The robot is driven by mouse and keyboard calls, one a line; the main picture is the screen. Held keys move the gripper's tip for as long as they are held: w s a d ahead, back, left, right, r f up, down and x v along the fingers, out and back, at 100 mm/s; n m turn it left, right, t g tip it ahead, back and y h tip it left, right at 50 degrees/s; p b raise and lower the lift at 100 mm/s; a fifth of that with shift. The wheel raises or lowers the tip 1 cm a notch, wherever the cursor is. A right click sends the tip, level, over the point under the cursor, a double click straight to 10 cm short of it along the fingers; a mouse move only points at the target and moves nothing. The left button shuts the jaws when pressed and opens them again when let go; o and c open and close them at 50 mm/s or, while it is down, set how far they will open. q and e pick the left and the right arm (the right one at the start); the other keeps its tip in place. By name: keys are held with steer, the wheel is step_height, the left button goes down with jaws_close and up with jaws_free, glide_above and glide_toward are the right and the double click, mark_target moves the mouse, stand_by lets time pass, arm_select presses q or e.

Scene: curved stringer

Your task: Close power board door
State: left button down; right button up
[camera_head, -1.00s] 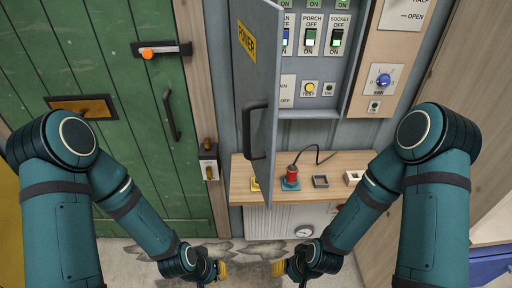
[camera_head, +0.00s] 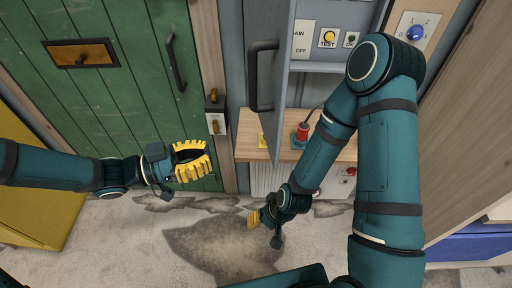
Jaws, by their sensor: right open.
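The grey power board door (camera_head: 282,30) stands open, swung out toward me and seen nearly edge-on. Its black bar handle (camera_head: 262,77) is on the face turned left. The power board (camera_head: 335,40) is partly visible to the right, with test button and labels. My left gripper (camera_head: 203,161) has yellow fingers apart, is empty, and is in front of the green door's lower part, left of and below the handle. My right gripper (camera_head: 256,218) is open and empty, low over the floor below the shelf, apart from the door. Its fingers are small in view.
A wooden shelf (camera_head: 246,140) under the board holds a red plug-like part (camera_head: 302,131) and a yellow piece (camera_head: 262,141). A green door (camera_head: 110,120) with its own handle (camera_head: 175,62) is at left. A blue knob (camera_head: 415,33) is at upper right. Floor is clear.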

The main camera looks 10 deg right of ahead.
arm_select(q)
steer(key=s+d+m+g+b, duration=0.1)
steer(key=s+d+b, duration=0.1)
steer(key=d, duration=1.1)
steer(key=shift+s+r+m+g+b, duration=0.15)
steer(key=shift+r+m+g+b, duration=0.25)
steer(key=shift+b, duration=0.05)
steer(key=shift+d, duration=0.2)
